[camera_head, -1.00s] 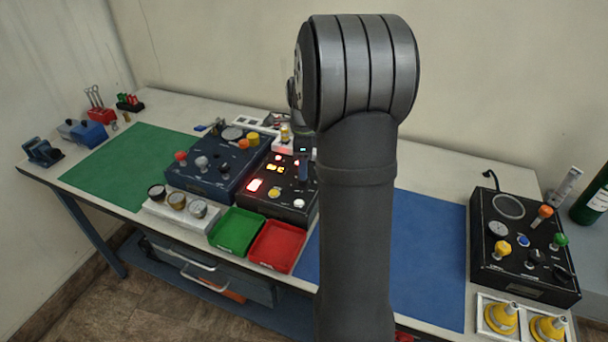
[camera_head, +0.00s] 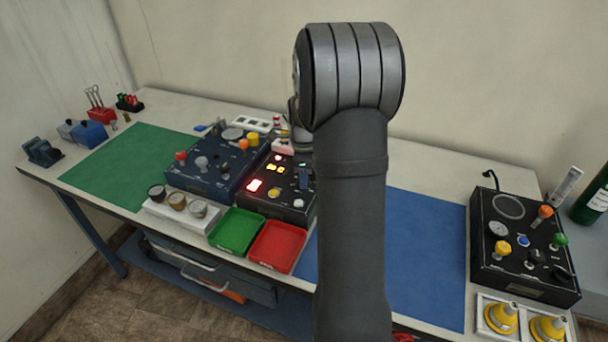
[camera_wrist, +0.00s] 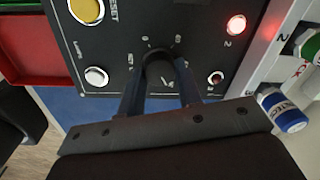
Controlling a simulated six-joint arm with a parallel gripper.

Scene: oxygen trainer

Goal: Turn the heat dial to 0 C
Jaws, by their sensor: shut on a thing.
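The black heat dial (camera_wrist: 157,55) sits on the black control panel (camera_wrist: 120,55) in the wrist view, with white marks around it. My gripper (camera_wrist: 158,70) is over the panel, its two dark blue fingers shut on the dial from both sides. The fingers hide part of the dial, and I cannot read its setting. In the head view the black panel (camera_head: 262,203) is left of my arm, with lit red and yellow lamps; my arm covers its right side.
A red tray (camera_head: 277,247) and a green tray (camera_head: 237,232) lie in front of the panel. A dark blue panel (camera_head: 205,178) stands to its left. In the wrist view a blue-capped item (camera_wrist: 290,118) lies at the right. The blue mat (camera_head: 425,250) is clear.

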